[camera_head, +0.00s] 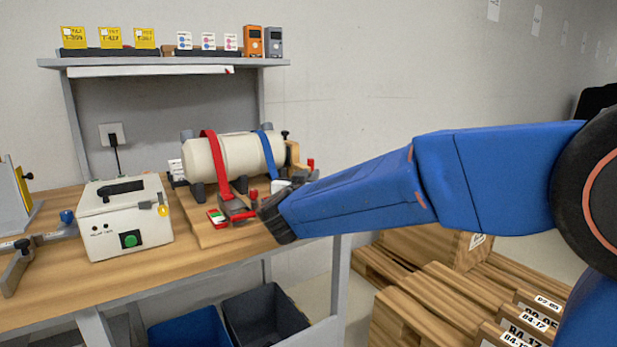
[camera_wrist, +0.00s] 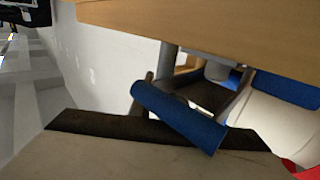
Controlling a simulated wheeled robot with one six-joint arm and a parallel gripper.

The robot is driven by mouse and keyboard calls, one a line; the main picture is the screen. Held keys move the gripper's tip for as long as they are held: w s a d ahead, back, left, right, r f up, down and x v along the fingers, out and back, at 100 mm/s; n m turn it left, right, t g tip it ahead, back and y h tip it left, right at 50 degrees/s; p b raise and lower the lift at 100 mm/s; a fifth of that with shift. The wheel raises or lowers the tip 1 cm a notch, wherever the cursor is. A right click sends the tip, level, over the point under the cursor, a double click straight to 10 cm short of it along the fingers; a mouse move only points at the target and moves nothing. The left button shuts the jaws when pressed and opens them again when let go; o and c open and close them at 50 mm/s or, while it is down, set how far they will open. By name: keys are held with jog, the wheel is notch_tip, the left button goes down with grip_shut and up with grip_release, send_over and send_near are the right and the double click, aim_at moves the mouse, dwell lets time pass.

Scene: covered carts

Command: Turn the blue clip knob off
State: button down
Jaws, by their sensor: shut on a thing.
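A cream cylinder (camera_head: 235,155) lies on a wooden board (camera_head: 215,232), held by a red strap (camera_head: 212,158) and a blue strap (camera_head: 266,152). My gripper (camera_head: 276,208) is at the board's right front, by the foot of the blue strap. It hides the clip there from the head view. In the wrist view, the blue clip knob (camera_wrist: 180,115) is a slanted blue bar in front of a dark clip frame (camera_wrist: 208,92). My gripper is shut on the knob; its finger contact is not clear. The blue strap (camera_wrist: 285,90) shows on the cylinder at right.
A red clip (camera_head: 238,210) sits just left of my gripper. A white box (camera_head: 125,220) with a green button stands further left on the bench. A shelf (camera_head: 160,62) is above. Bins (camera_head: 265,315) stand below, and wooden pallets (camera_head: 430,310) stand at the lower right.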

jog(key=shift+r, duration=0.1)
dwell(0.3)
jog(key=c, duration=1.7)
grip_release()
jog(key=shift+o, duration=0.2)
jog(key=s+a, duration=0.3)
jog(key=s, duration=1.4)
jog(key=shift+a, duration=0.1)
